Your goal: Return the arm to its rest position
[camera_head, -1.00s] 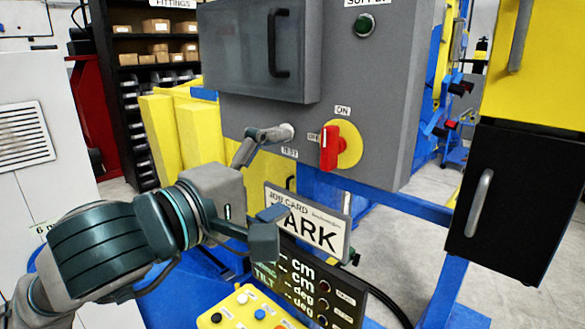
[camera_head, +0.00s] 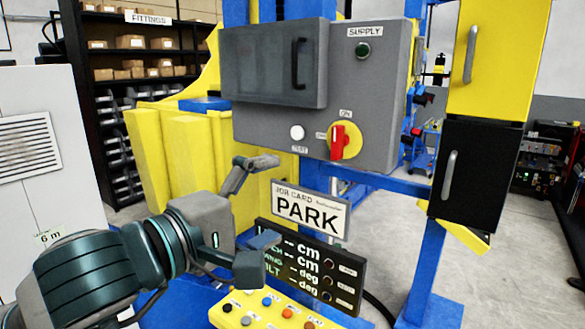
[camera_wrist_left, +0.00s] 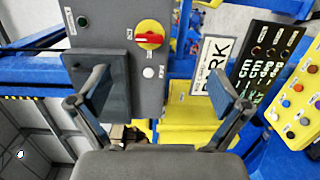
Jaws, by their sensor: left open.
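My left gripper (camera_head: 262,204) is open and empty in the head view, its two fingers spread apart. It hangs in front of the yellow housing, left of the PARK job card (camera_head: 311,212) and below the grey control box (camera_head: 262,124). In the left wrist view the open fingers (camera_wrist_left: 160,98) frame the lower part of the box, with the white test button (camera_wrist_left: 148,72) between them and apart from them. The red switch handle (camera_head: 337,142) on its yellow disc stands upright in the head view. My right gripper is not in view.
A display panel (camera_head: 345,275) and a yellow button pendant (camera_head: 230,316) with several coloured buttons lie below the card, close to the lower finger. Yellow and black cabinets (camera_head: 470,170) stand at the right. A white cabinet (camera_head: 35,190) stands at the left. Open floor shows at right.

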